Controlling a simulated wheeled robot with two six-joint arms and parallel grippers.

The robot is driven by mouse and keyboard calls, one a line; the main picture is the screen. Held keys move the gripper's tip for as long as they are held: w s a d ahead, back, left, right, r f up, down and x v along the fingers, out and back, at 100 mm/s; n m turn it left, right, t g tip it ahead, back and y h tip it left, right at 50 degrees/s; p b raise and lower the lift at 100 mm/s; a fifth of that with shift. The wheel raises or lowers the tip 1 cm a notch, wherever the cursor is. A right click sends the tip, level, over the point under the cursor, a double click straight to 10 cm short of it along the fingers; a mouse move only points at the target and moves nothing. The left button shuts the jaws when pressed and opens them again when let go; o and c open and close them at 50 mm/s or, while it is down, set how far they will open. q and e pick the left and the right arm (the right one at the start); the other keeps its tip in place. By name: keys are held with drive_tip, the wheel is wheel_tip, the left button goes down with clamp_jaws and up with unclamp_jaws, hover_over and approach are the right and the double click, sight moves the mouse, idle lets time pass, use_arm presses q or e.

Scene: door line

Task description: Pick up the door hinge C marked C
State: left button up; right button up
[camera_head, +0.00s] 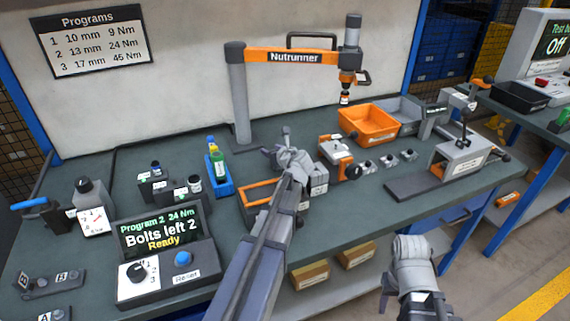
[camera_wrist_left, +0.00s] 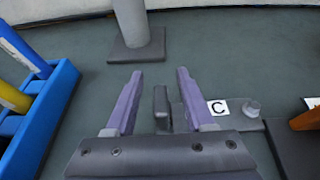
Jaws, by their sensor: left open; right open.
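Door hinge C (camera_wrist_left: 238,125) lies on the bench in the left wrist view. It has a dark flat plate, a white label with a black C, a light grey round knob and an upright dark leaf (camera_wrist_left: 161,105). My left gripper (camera_wrist_left: 157,75) is open, with its purple-grey fingers on either side of the upright leaf; I cannot tell whether they touch it. In the head view my left gripper (camera_head: 284,150) is over the middle of the bench and mostly hides the hinge. My right arm shows at the lower right, away from the bench top; its fingertips are out of frame.
A blue bin (camera_head: 219,176) with bottles stands left of my left gripper, an orange-rimmed tray (camera_head: 258,193) just in front. The nutrunner post (camera_head: 239,100) rises behind. Hinges marked B (camera_head: 66,283) and A (camera_head: 48,315) lie at the far left. An orange bin (camera_head: 368,125) stands to the right.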

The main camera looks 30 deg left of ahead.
use_arm(q)
drive_tip(key=shift+x, duration=1.15)
clamp_jaws()
idle(0.5)
